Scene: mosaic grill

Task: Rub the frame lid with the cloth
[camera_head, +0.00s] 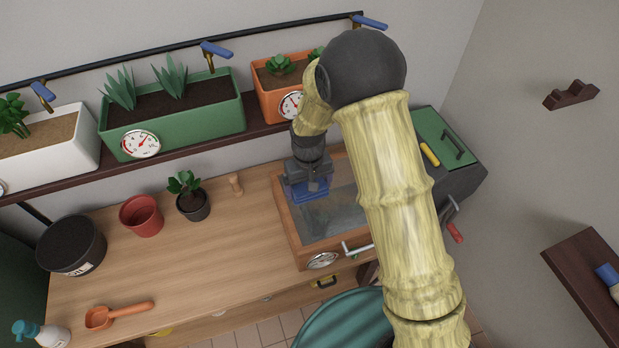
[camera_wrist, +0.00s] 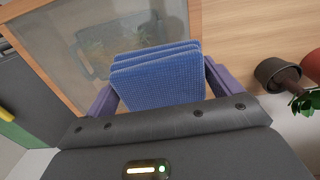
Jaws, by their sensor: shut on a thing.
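The blue folded cloth (camera_wrist: 158,78) is between the two purple fingers of my gripper (camera_wrist: 160,88), which is shut on it. In the head view the cloth (camera_head: 309,190) is at the left part of the frame lid, under my gripper (camera_head: 308,183). The frame lid has a wooden rim (camera_head: 284,213) around a greyish, cloudy glass pane (camera_head: 330,214); its rim also shows in the wrist view (camera_wrist: 45,72). The cloth is over the pane; I cannot tell for sure whether it touches. My arm hides the right part of the lid.
A dial (camera_head: 322,261) and a metal handle (camera_head: 357,249) are at the lid's front. A small potted plant (camera_head: 190,196), red pot (camera_head: 141,215) and wooden peg (camera_head: 236,184) stand left. Planters line the shelf (camera_head: 215,142) behind. A dark box with a green top (camera_head: 440,138) is right.

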